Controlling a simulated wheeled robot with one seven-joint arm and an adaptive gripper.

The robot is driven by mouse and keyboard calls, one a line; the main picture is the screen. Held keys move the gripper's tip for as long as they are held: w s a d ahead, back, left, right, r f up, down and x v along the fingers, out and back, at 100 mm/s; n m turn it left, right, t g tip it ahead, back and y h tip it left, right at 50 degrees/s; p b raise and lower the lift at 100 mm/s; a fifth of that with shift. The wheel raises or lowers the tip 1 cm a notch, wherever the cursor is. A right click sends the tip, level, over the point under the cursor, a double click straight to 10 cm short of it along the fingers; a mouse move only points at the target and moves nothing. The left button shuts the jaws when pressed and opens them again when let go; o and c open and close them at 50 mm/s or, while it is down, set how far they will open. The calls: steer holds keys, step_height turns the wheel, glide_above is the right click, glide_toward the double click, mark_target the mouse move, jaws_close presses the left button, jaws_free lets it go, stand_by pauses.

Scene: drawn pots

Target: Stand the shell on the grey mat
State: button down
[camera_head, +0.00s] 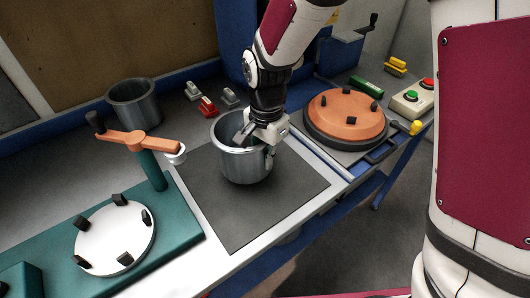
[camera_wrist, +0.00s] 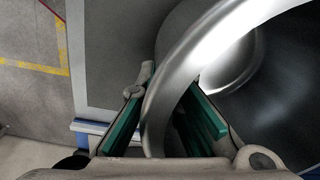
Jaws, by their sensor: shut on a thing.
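The shell (camera_head: 245,166), a shiny grey metal pot with an open top, is upright over the grey mat (camera_head: 240,222), toward its back half. It looks to be standing on the mat, though I cannot tell if its base touches. My gripper (camera_head: 258,140) is shut on the shell's wall at the near right of the rim, one finger inside and one outside. In the wrist view the shell's curved rim (camera_wrist: 178,80) runs between the two green finger pads of my gripper (camera_wrist: 165,122).
A darker grey pot (camera_head: 135,104) stands at the back left. A green fixture with a white disc (camera_head: 115,238) and an orange-handled post (camera_head: 148,165) is left of the mat. An orange turntable (camera_head: 345,113) stands to the right. The mat's front is clear.

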steer(key=shift+f, duration=1.65)
steer(key=shift+f, duration=0.1)
steer(key=c, duration=1.8)
jaws_free()
